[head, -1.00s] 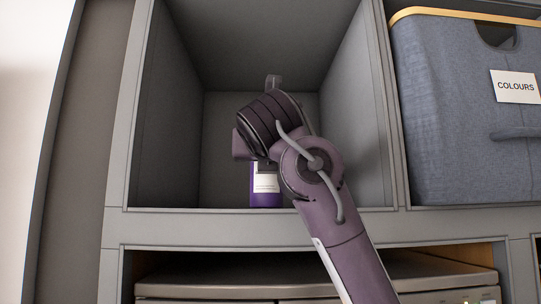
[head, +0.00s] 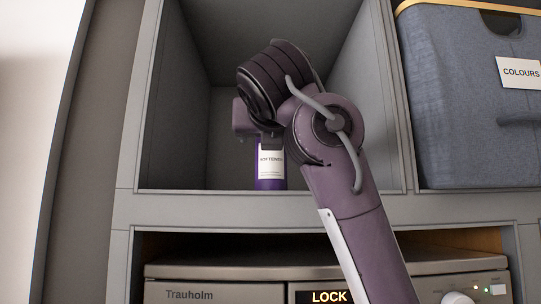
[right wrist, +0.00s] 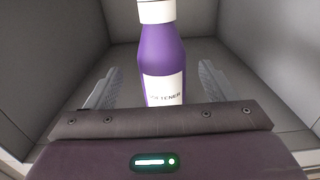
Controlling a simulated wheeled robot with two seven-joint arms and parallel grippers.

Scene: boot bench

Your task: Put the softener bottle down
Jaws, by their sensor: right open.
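The softener bottle (head: 270,172) is purple with a white label and stands upright on the floor of the open grey cubby (head: 213,181). In the right wrist view the bottle (right wrist: 163,55) also shows a white cap. My right gripper (right wrist: 155,88) is open, with one finger on each side of the bottle and a visible gap to both. In the head view my right arm and wrist hide the bottle's upper part and the fingers. My left gripper is not in view.
A blue-grey fabric basket (head: 455,110) labelled COLOURS sits in the compartment to the right. A Trauholm appliance (head: 225,292) with a LOCK display stands below the cubby. The cubby's side walls flank my right arm, and its floor beside the bottle looks clear.

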